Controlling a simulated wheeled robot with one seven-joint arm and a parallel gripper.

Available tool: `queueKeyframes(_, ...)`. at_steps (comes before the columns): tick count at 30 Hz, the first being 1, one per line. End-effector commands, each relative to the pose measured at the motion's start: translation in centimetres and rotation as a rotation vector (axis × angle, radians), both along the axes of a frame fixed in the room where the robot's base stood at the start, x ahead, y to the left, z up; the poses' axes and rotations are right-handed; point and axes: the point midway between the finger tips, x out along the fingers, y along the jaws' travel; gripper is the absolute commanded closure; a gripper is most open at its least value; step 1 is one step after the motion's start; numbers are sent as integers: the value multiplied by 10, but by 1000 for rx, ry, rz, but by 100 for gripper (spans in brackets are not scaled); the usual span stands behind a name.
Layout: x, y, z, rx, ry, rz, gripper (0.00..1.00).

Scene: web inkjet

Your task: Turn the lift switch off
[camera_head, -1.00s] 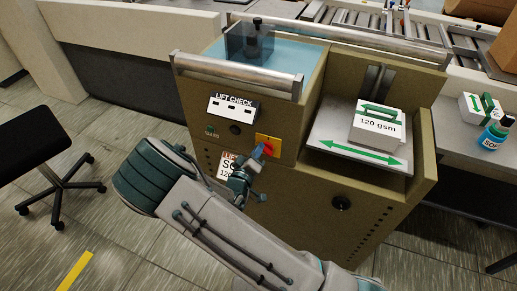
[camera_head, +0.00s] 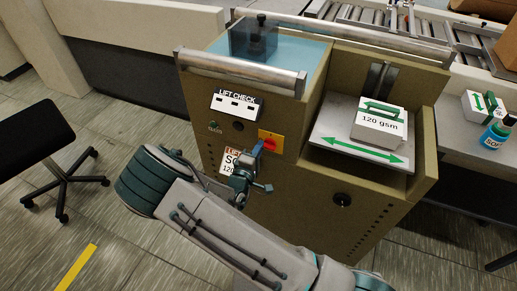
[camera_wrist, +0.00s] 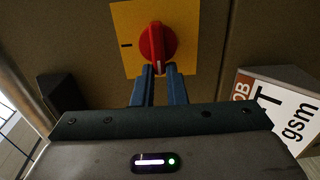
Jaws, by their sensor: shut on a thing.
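The lift switch is a red rotary knob (camera_wrist: 157,44) on a yellow plate (camera_wrist: 126,62) on the front of the olive cabinet. In the wrist view the knob's grip stands upright, with a black mark on the plate to its left. My gripper (camera_wrist: 160,72) has its two blue fingers close together, shut on the lower end of the knob. In the head view the red knob (camera_head: 269,144) shows on its yellow plate, with my gripper (camera_head: 258,150) reaching it from the lower left.
A LIFT CHECK panel (camera_head: 235,105) is above left of the switch. A label card (camera_head: 229,160) is partly behind my gripper. A 120 gsm pack (camera_head: 378,127) sits on a tray (camera_head: 330,143) at right. A stool (camera_head: 40,145) stands on the left.

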Motion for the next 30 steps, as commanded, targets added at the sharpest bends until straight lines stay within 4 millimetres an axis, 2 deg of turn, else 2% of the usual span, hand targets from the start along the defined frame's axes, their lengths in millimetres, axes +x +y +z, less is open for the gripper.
queueKeyframes(13,-1,1,-1,-9,5,2,100)
queueKeyframes(14,-1,1,-1,-9,5,2,80)
queueKeyframes(15,0,1,-1,-9,5,2,69)
queueKeyframes(16,0,1,-1,-8,5,2,66)
queueKeyframes(25,-2,1,-1,-7,4,1,66)
queueKeyframes(30,-19,8,-2,-7,4,3,66)
